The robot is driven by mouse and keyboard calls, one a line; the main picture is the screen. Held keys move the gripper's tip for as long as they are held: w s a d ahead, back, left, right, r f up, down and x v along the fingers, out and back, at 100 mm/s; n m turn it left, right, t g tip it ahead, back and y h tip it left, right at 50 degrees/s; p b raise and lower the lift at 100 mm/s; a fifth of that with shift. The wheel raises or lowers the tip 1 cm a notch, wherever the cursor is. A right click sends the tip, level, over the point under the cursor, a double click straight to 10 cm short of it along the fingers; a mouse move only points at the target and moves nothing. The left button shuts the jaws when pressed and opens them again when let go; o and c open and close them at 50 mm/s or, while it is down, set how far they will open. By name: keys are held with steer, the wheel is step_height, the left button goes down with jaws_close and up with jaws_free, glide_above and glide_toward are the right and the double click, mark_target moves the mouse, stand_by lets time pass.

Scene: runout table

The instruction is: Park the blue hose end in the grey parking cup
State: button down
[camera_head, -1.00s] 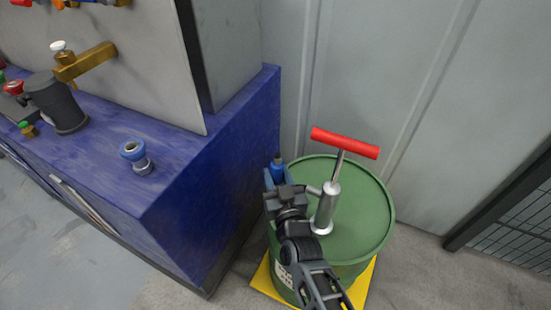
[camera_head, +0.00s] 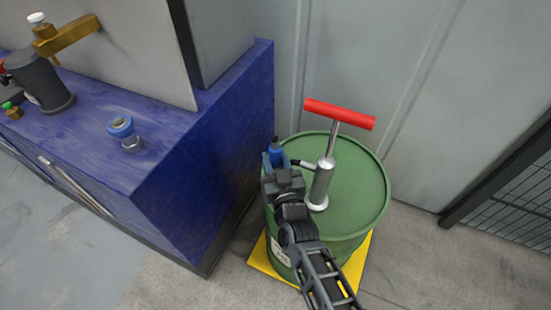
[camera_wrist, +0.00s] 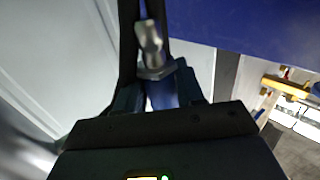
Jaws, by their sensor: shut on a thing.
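My gripper (camera_head: 274,160) is shut on the blue hose end (camera_head: 277,146), which stands roughly upright beside the green drum's upper left rim. In the wrist view, a silver fitting (camera_wrist: 150,42) and blue body (camera_wrist: 162,95) show between the fingers. No trailing hose is clear. A dark grey upright cylinder (camera_head: 40,82) stands on the blue bench at far left, well away from my gripper. A blue-ringed grey fitting (camera_head: 132,144) stands nearer the bench front. I cannot tell for sure which is the parking cup.
A hand pump (camera_head: 322,185) with a red T-handle (camera_head: 340,114) stands on the green drum (camera_head: 362,195), close right of my gripper. The blue bench (camera_head: 185,140) rises left of the drum. A brass valve (camera_head: 68,34) juts over it. A mesh barrier (camera_head: 515,205) stands far right.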

mark_target(275, 169)
steer(key=shift+f+b, duration=1.2)
steer(key=shift+f, duration=0.45)
steer(key=shift+f+b, duration=0.6)
steer(key=shift+f, duration=0.25)
stand_by(1.0)
steer(key=shift+r+p, duration=0.6)
steer(key=shift+f+b, duration=0.65)
steer(key=shift+f, duration=0.15)
stand_by(1.4)
steer(key=c, duration=0.6)
jaws_free()
steer(key=shift+s, duration=0.1)
steer(key=shift+p+v, duration=0.9)
steer(key=shift+v, duration=2.9)
